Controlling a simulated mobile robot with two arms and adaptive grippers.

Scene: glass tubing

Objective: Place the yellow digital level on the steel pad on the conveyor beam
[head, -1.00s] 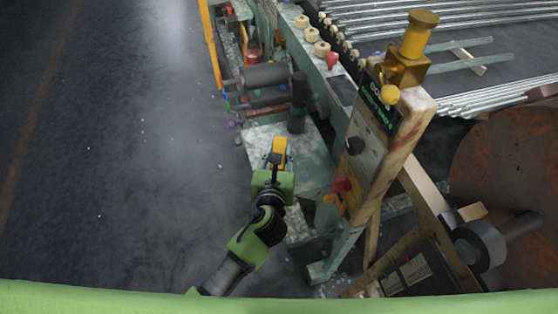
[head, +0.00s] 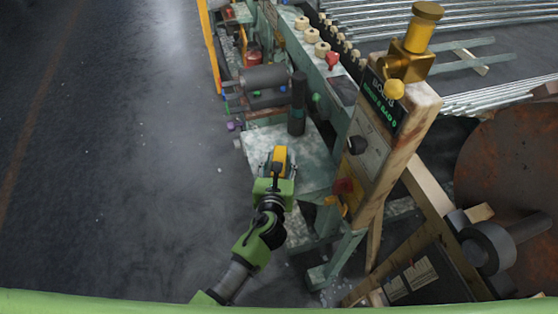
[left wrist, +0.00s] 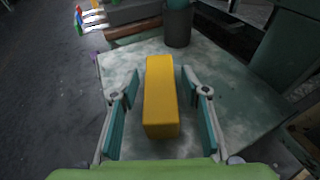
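The yellow digital level (head: 279,154) is a small block at the near left part of the pale, mottled steel pad (head: 311,150). In the left wrist view the level (left wrist: 161,95) lies lengthwise over the pad (left wrist: 232,92), between my left gripper's fingers (left wrist: 160,72). A narrow gap shows on each side of it, so the left gripper (head: 279,160) is open around it. The level appears to rest on the pad, but its underside is hidden. My right gripper is not in view.
A dark upright cylinder (head: 297,105) and grey rollers (head: 264,77) stand at the pad's far side. A wooden-framed control panel (head: 372,140) with a brass fitting (head: 411,55) rises to the right. The floor (head: 110,150) at left is clear.

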